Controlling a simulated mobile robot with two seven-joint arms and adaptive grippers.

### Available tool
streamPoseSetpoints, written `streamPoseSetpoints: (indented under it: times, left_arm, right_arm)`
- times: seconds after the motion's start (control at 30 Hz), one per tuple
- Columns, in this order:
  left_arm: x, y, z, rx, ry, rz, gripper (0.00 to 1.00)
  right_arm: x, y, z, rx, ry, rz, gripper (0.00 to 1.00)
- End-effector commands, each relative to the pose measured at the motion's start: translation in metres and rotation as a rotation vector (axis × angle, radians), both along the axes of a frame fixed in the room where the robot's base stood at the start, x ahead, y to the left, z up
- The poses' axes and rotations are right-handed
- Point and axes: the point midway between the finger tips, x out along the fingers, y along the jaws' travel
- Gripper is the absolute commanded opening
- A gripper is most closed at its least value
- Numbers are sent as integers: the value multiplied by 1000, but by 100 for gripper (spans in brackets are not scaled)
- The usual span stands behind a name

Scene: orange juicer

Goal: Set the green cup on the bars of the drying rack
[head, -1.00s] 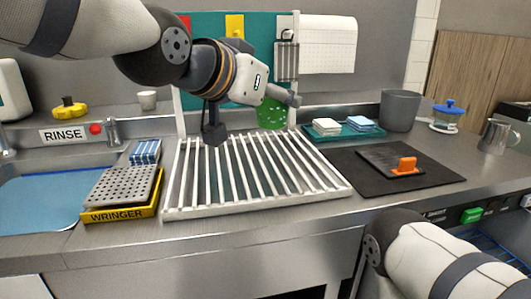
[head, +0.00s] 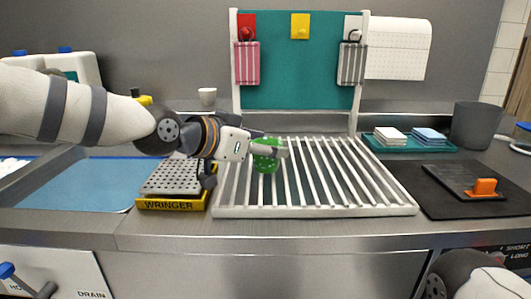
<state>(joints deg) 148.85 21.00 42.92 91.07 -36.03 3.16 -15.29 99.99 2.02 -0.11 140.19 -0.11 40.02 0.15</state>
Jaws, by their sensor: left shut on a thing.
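The green cup (head: 265,161) is in the head view, at the left part of the drying rack. My left gripper (head: 273,150) comes in from the left and is shut on the cup; its finger covers part of it. The drying rack (head: 345,185) is a white frame with several slanting bars on the steel counter. The cup is over the rack's left bars; whether it touches them I cannot tell. My right arm shows at the bottom right, but its gripper is out of view.
The yellow wringer (head: 172,203) stands just left of the rack, under my left arm. A black mat (head: 450,205) with an orange-handled tool (head: 484,187) lies to the right. A teal tray (head: 410,146) with cloths is behind right. Most bars are bare.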

Motion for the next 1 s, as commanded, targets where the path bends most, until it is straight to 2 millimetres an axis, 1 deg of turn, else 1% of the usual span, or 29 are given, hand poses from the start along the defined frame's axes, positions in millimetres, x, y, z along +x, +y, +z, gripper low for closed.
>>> streamPoseSetpoints:
  times: [0.03, 0.1, 0.37, 0.4, 0.47, 0.5, 0.77, 0.83, 0.93, 1.0]
  left_arm:
    - [-1, -1, -7, 0, 0, -1, 23]
    - [-1, -1, -12, -1, -2, 0, 23]
    - [0, -1, -14, -1, -2, 0, 23]
    - [0, -1, -15, -1, -2, 0, 55]
    - [0, -1, -14, -1, -2, 0, 69]
    - [0, -1, -14, -1, -2, 0, 71]
    - [0, -1, -14, -1, -3, 0, 71]
    - [-1, 0, -10, -1, -4, 0, 71]
    - [-11, 11, -1, -1, -7, 2, 71]
    - [-23, 21, 7, -3, -10, 1, 71]
  right_arm:
    - [1, 0, 1, 0, -4, 0, 40]
    - [2, 0, 2, 0, -5, 0, 40]
    - [1, 0, 1, 0, -4, 0, 40]
    - [1, 0, 1, 0, -4, 0, 40]
    - [1, 0, 1, 0, -4, 0, 40]
    - [1, 0, 1, 0, -4, 0, 40]
    - [1, 0, 1, 0, -4, 0, 40]
    - [2, 0, 2, 0, -6, 0, 40]
    - [5, 0, 5, 0, -16, 0, 40]
    - [8, 0, 9, 0, -27, 0, 40]
